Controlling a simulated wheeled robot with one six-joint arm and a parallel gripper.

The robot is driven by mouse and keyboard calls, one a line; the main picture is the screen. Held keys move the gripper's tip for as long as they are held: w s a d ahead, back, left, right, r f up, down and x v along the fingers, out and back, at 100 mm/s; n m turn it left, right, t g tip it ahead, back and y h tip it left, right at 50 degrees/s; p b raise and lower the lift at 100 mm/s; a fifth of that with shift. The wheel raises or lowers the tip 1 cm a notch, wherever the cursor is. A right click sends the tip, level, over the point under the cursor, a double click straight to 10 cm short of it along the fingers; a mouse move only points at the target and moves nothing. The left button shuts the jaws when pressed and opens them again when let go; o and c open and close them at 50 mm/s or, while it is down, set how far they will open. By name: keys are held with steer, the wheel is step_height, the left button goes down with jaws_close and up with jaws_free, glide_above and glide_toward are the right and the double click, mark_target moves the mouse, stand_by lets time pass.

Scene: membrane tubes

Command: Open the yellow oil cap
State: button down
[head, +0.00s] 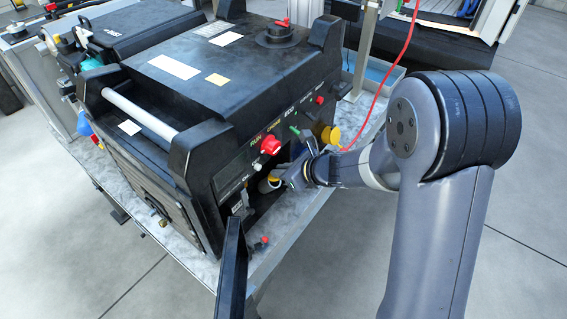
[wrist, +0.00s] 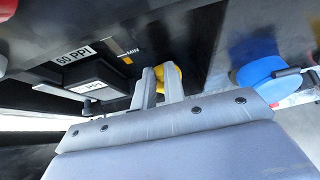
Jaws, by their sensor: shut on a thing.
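The yellow oil cap (wrist: 173,76) shows in the wrist view at the tips of my gripper's fingers, partly hidden behind the right one. My gripper (wrist: 159,75) is shut on it. In the head view my gripper (head: 281,181) reaches in low at the front recess of the black machine (head: 215,85). A small yellow piece of the cap (head: 268,185) shows there at the fingertips. Whether the cap is seated or lifted cannot be told.
Another yellow knob (head: 331,135) and a red knob (head: 270,145) are on the machine's front. A dark open panel (head: 232,270) hangs forward at the lower middle. A red cable (head: 398,65) runs down behind my arm. A blue round part (wrist: 258,72) is right of the fingers.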

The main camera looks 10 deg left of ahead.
steer(key=shift+a+r+g+h+p, duration=0.4)
steer(key=shift+h+p, duration=0.4)
steer(key=shift+p, duration=1.05)
steer(key=shift+w+p, duration=0.1)
steer(key=shift+p, duration=0.25)
steer(key=shift+f, duration=0.1)
steer(key=c, duration=1.5)
jaws_free()
steer(key=v, duration=1)
steer(key=shift+d+r, duration=0.15)
steer(key=shift+r, duration=0.3)
